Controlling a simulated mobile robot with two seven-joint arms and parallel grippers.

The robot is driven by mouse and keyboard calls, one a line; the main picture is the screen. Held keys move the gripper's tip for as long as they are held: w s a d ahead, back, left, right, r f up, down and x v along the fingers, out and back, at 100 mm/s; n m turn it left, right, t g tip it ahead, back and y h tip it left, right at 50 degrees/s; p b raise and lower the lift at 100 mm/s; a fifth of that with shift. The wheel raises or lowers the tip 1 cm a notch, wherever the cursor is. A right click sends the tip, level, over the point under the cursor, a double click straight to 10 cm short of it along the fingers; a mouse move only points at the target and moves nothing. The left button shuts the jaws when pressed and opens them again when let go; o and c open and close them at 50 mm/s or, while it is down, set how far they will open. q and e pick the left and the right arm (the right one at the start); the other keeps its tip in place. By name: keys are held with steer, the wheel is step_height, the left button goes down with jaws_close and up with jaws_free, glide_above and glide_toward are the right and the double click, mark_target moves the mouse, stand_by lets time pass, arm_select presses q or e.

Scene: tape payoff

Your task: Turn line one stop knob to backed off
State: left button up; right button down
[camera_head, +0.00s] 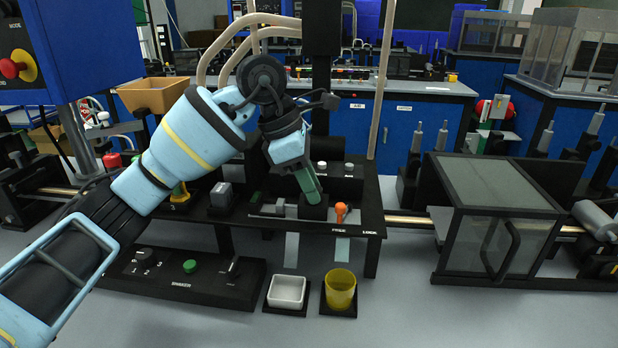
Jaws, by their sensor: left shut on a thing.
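My left gripper (312,196) reaches down from the upper left to the black bench fixture (372,222). Its greenish fingers are shut at a small black block (314,211) on the fixture's top. What they hold is hidden at the fingertips, and I cannot make out the line one stop knob or its setting. An orange lever (341,211) stands just right of the fingertips, apart from them. FREE and LOCK are lettered on the fixture's front edge below it. My right gripper is not in view.
A black panel with a green button (190,266) lies at the front left. A white dish (287,292) and a yellow cup (340,288) stand before the fixture. A clear-sided box (500,210) is at the right. The front right tabletop is clear.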

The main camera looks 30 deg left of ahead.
arm_select(q)
steer(key=shift+s+r+n+t+p, duration=0.1)
steer(key=shift+r+n+t+p, duration=0.15)
steer(key=shift+n+p, duration=0.4)
steer(key=n+p, duration=0.1)
steer(key=n, duration=0.1)
steer(key=n+t+y+p, duration=0.1)
steer(key=n+p, duration=0.1)
steer(key=shift+d+y, duration=0.15)
steer(key=shift+y, duration=0.15)
steer(key=shift+f+n+t+y+p, duration=0.15)
steer(key=shift+n+t+y+p, duration=0.15)
steer(key=shift+n+p, duration=0.6)
steer(key=shift+f+n, duration=0.1)
steer(key=shift+n, duration=0.35)
steer(key=o, duration=1)
steer(key=shift+c, duration=0.2)
steer(key=d+v, duration=0.1)
steer(key=v, duration=0.6)
steer(key=shift+s+a+r, duration=0.15)
steer(key=shift+a+r, duration=0.3)
steer(key=shift+a, duration=0.05)
steer(key=shift+f, duration=0.1)
